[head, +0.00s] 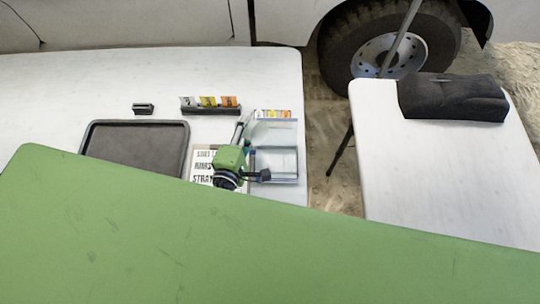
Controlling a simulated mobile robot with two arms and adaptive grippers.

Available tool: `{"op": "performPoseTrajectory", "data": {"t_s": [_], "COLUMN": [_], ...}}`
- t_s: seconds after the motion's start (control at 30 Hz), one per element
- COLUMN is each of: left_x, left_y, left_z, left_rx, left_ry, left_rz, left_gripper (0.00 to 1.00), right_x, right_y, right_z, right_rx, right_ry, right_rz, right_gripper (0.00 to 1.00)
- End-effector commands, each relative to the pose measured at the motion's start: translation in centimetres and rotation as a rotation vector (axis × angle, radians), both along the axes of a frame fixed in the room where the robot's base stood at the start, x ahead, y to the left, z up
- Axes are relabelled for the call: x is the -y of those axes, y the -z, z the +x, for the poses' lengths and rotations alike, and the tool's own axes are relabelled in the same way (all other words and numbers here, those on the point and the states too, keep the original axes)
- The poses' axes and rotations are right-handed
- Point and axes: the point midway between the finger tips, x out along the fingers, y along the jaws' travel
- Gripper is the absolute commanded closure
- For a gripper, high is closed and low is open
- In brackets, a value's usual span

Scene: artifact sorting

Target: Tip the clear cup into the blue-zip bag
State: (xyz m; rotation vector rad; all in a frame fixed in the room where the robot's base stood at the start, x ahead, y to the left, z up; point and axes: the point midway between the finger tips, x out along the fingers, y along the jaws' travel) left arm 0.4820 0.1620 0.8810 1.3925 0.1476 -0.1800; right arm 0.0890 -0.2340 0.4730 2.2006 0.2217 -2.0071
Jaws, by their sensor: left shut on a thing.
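My left gripper (246,133) reaches over the right end of the left white table. It is shut on the clear cup (259,131), a pale see-through shape that looks tilted. Its contents are too small to tell. Clear bags lie under and beside the gripper. The nearer bag (284,164) lies just right of my green wrist, and a farther bag (286,131) lies behind the cup. A bluish edge shows near the bags, but I cannot tell for sure which bag has the blue zip. My right gripper is not in view.
A dark empty tray (136,125) lies to the left. A printed card (205,163) is partly hidden by my wrist. A rack with coloured tags (210,108) and a small black block (143,108) stand behind. A dark bag (451,97) lies on the right table (440,170).

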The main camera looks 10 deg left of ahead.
Motion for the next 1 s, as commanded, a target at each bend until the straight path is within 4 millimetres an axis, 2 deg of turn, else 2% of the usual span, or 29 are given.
{"op": "performPoseTrajectory", "data": {"t_s": [1.0], "left_x": [1.2], "left_y": [0.6], "left_z": [-0.5], "left_rx": [0.051], "left_ry": [-0.001], "left_rz": [0.125], "left_gripper": [0.72], "right_x": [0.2], "right_y": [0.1], "right_z": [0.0], "right_rx": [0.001], "right_ry": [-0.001], "right_rz": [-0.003], "right_gripper": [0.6]}}
